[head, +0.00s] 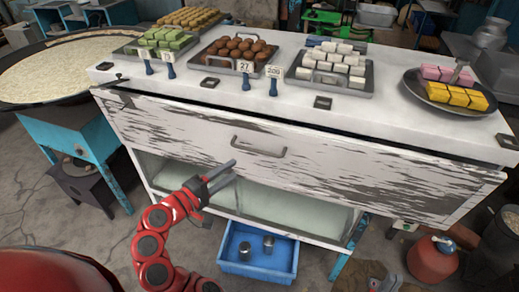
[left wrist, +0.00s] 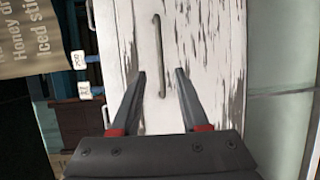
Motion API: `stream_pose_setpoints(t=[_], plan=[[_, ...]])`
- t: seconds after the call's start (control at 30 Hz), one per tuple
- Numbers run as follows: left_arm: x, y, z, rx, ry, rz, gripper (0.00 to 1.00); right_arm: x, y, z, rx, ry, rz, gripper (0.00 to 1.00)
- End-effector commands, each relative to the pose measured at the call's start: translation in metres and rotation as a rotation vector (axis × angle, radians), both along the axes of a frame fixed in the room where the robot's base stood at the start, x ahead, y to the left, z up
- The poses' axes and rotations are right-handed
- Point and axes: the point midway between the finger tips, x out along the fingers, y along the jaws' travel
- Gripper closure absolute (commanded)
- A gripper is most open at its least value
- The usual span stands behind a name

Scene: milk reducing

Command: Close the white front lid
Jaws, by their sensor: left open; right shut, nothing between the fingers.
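The white front lid (head: 340,168) is a worn, peeling white panel on the front of the sweets counter. It slants outward, with a dark gap under the countertop and a pale interior (head: 270,205) showing below it. Its metal handle (head: 258,152) is at the panel's middle. My left gripper (head: 235,170) is open and empty, just below and left of the handle. In the left wrist view the handle (left wrist: 158,60) runs upright between the open fingers (left wrist: 162,75), in front of the lid (left wrist: 212,50). I cannot tell whether the fingers touch the panel. My right gripper is out of view.
Sweets trays (head: 235,52) and price tags on small stands (head: 245,75) stand on the countertop (head: 200,92). A blue crate (head: 235,267) sits under the counter. A red gas cylinder (head: 432,260) stands at the lower right. A wide pan (head: 60,70) is at the left.

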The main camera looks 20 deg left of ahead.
Motion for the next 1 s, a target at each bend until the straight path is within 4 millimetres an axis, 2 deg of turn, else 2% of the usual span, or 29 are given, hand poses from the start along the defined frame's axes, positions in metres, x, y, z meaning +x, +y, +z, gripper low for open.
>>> stream_pose_setpoints(t=[0.3,0.5,0.7,1.0], plan=[[0.065,-0.032,-0.003,0.001,0.003,-0.007,0.55,0.000,0.000,0.021,0.000,0.000,0.000,1.00],[0.097,-0.046,-0.008,-0.002,0.003,-0.006,0.55,0.000,0.000,0.028,0.000,0.000,0.000,1.00],[0.111,-0.051,-0.010,-0.001,0.000,-0.001,0.55,0.000,0.000,0.031,0.000,0.000,0.000,1.00],[0.113,-0.052,-0.011,-0.001,0.002,0.000,0.55,0.000,0.000,0.030,0.000,0.000,0.000,1.00]])
